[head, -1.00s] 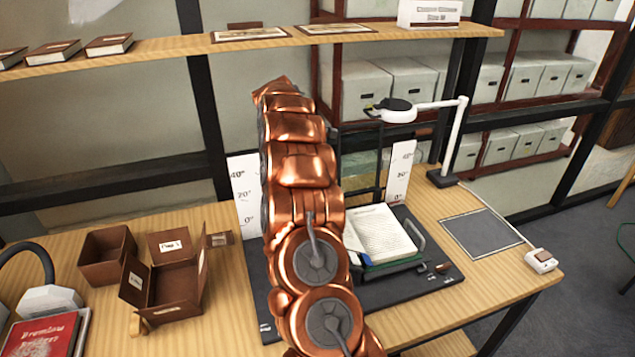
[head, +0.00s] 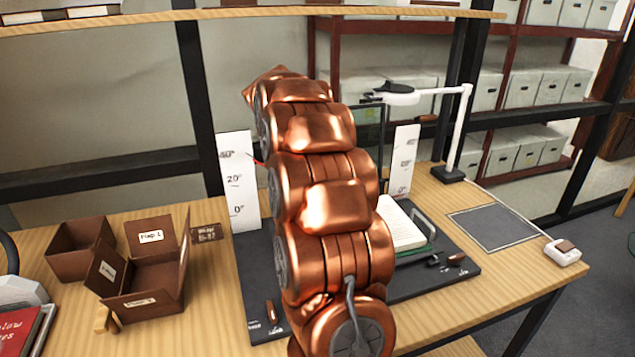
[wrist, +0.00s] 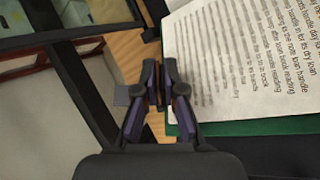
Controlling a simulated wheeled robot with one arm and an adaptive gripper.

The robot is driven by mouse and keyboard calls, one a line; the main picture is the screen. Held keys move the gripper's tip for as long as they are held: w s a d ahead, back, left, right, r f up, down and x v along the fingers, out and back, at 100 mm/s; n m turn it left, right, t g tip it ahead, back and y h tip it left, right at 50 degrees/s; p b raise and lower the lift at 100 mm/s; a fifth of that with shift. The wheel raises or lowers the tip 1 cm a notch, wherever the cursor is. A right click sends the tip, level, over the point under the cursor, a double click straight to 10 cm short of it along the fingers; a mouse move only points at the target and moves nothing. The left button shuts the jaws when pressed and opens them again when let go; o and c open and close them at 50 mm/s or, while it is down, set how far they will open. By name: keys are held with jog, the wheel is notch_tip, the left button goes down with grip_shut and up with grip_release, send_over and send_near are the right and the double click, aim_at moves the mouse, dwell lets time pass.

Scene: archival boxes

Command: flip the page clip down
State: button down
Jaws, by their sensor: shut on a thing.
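The open book (head: 402,228) lies on a dark stand (head: 400,290), largely hidden behind my copper arm in the head view. Its printed page (wrist: 240,55) and green edge (wrist: 255,128) fill the right of the wrist view. A dark metal loop (head: 424,224) stands at the book's right side; I cannot tell whether it is a page clip. My gripper (wrist: 161,85) is beside the page's left edge, its fingers nearly together on a thin brownish piece. This looks like the page clip, but the fingers hide most of it. The head view hides my gripper behind the arm.
White scale boards (head: 238,180) and (head: 403,160) flank the stand. A lamp (head: 455,125) arches behind it. A brown open box (head: 145,275) is at left. A grey mat (head: 493,229) and small white device (head: 562,251) are at right. A shelf (head: 250,13) runs above.

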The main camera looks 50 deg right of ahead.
jog(key=shift+s+a+f+m+t+h+b, duration=0.15)
jog(key=shift+a+f+m+h+b, duration=0.3)
jog(key=shift+b, duration=0.75)
jog(key=shift+s+a+f+m+t+h+b, duration=0.15)
jog(key=shift+m+b, duration=0.5)
jog(key=shift+b, duration=0.55)
jog(key=shift+r, duration=0.15)
jog(key=c, duration=1.3)
grip_release()
jog(key=shift+o, duration=0.2)
jog(key=shift+a, duration=0.1)
jog(key=shift+v, duration=3.95)
